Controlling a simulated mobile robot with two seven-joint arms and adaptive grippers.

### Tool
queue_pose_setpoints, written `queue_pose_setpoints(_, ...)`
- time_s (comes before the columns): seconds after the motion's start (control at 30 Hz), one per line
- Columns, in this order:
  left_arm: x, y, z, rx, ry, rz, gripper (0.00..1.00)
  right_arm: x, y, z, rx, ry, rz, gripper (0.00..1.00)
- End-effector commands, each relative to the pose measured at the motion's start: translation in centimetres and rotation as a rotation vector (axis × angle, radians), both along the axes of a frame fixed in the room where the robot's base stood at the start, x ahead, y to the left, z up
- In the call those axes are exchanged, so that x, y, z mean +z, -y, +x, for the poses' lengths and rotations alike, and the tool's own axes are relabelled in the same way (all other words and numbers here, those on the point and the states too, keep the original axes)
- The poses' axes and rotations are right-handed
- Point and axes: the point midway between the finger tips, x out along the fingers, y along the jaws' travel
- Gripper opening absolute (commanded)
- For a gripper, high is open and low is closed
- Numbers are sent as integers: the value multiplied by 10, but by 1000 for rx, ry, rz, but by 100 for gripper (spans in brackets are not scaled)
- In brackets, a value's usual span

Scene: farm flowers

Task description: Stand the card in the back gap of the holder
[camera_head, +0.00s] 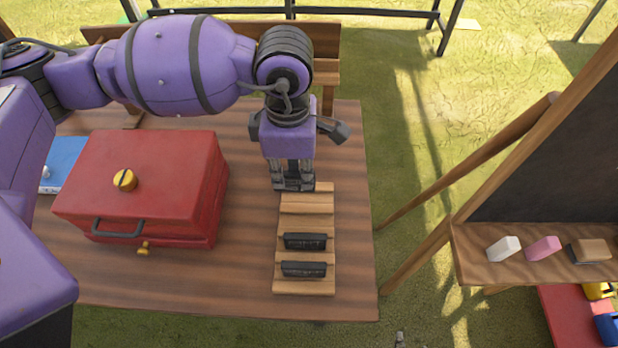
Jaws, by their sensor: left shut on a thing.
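The wooden holder (306,207) lies on the table with its length running from front to back. Two dark cards (304,241) (303,269) stand in its middle and front gaps. My left gripper (293,186) points down over the back end of the holder. It is shut on the card, which is largely hidden by the fingers. I cannot tell whether the card touches the holder or is in the back gap. My right gripper is not in view.
A red toolbox (140,185) with a yellow knob stands left of the holder, with a blue item (62,160) beyond it. The table (180,275) is clear in front. A blackboard easel (480,190) with a ledge holding chalk and an eraser stands at the right.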

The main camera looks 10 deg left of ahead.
Motion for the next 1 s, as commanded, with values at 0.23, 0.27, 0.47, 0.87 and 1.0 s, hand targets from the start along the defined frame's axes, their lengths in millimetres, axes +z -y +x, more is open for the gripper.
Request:
queue_pose_setpoints(0.23,-27,16,16,-1,-1,-1,0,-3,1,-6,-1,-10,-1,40)
queue_pose_setpoints(0.27,-28,16,16,0,-1,-1,0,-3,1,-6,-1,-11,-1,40)
queue_pose_setpoints(0.47,-46,22,22,1,-3,1,0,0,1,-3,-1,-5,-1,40)
queue_pose_setpoints(0.87,-69,22,22,-1,-1,-2,0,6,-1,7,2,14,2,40)
queue_pose_setpoints(1.0,-73,21,22,-1,-3,-3,0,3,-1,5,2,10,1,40)
